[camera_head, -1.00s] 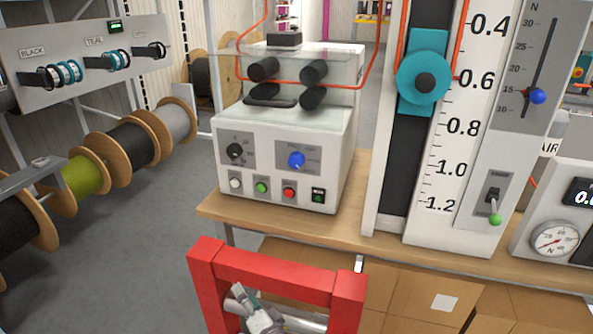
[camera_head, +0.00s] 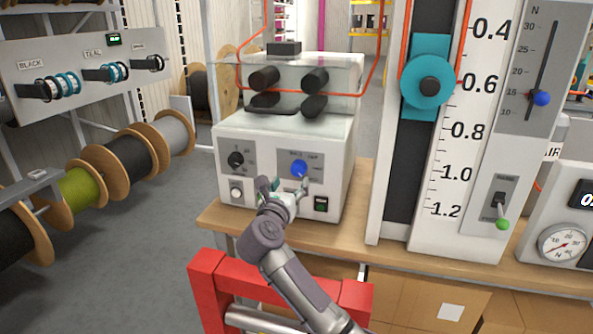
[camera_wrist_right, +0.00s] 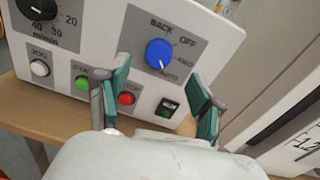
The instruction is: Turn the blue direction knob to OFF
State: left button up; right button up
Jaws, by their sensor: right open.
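The blue direction knob (camera_head: 299,168) is on the front panel of the white machine (camera_head: 262,204). In the right wrist view the blue knob (camera_wrist_right: 159,54) sits on a grey plate marked BACK, OFF and AUTO. Its white pointer line is at the lower side, toward AUTO. My right gripper (camera_head: 286,184) is open and empty, in front of the panel just below the knob. In the right wrist view its two teal-padded fingers (camera_wrist_right: 160,92) are spread, apart from the knob, which lies beyond and between them. My left gripper is not in view.
A black speed knob (camera_wrist_right: 37,8) is at the left of the panel. JOG, green and red (camera_wrist_right: 127,98) buttons and a lit switch (camera_wrist_right: 167,107) lie below the blue knob. A tall scale (camera_head: 455,150) stands right of the machine. A red frame (camera_head: 208,290) is in front.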

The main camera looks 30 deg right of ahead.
aim_at(295, 171)
jog(key=x, duration=0.7)
jog(key=c, duration=1.1)
jog(key=shift+n+p, duration=0.4)
jog(key=shift+p, duration=0.5)
jog(key=shift+c, duration=0.2)
jog(key=n+p, duration=0.5)
jog(key=p, duration=0.1)
jog(key=n+p, duration=0.5)
jog(key=p, duration=0.2)
jog(key=shift+w+a+r+n, duration=0.1)
jog(key=shift+w+a+n, duration=0.05)
jog(key=shift+n, duration=0.15)
jog(key=n+p, duration=0.3)
jog(key=shift+g, duration=0.3)
jog(key=shift+f+n+p, duration=0.15)
jog(key=shift+n+p, duration=0.3)
jog(key=shift+n, duration=0.3)
jog(key=shift+f+n+p, duration=0.15)
jog(key=shift+n+p, duration=0.25)
jog(key=shift+n, duration=0.35)
